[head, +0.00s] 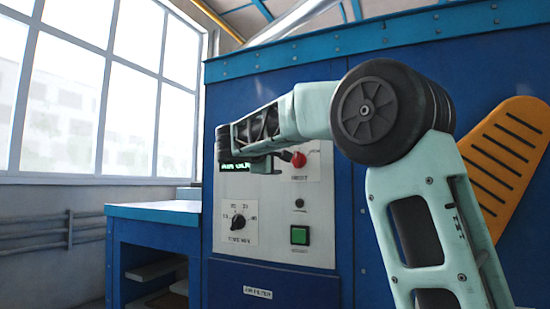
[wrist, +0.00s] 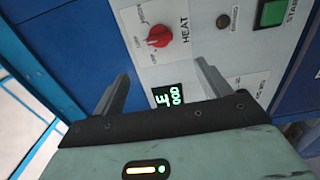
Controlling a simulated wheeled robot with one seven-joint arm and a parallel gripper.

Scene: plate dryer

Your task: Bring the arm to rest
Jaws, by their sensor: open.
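My arm reaches across the front of a blue machine (head: 400,60) in the head view. Its forearm is raised and bent at the elbow, with the wrist in front of the control panel. My gripper (wrist: 160,85) is open and empty in the wrist view, its two grey fingers apart and pointing at the panel. In the head view the wrist end hides part of the display. The panel (head: 265,190) carries a red heat knob (head: 299,160), a black timer knob (head: 238,221) and a green button (head: 300,235). The lit green display (wrist: 168,97) shows between the fingers.
A blue workbench (head: 155,211) with shelves stands left of the machine, below large windows (head: 100,90). An orange slotted part (head: 510,165) is on the machine's right side. Pipes (head: 50,232) run along the left wall. Open room lies in front of the windows.

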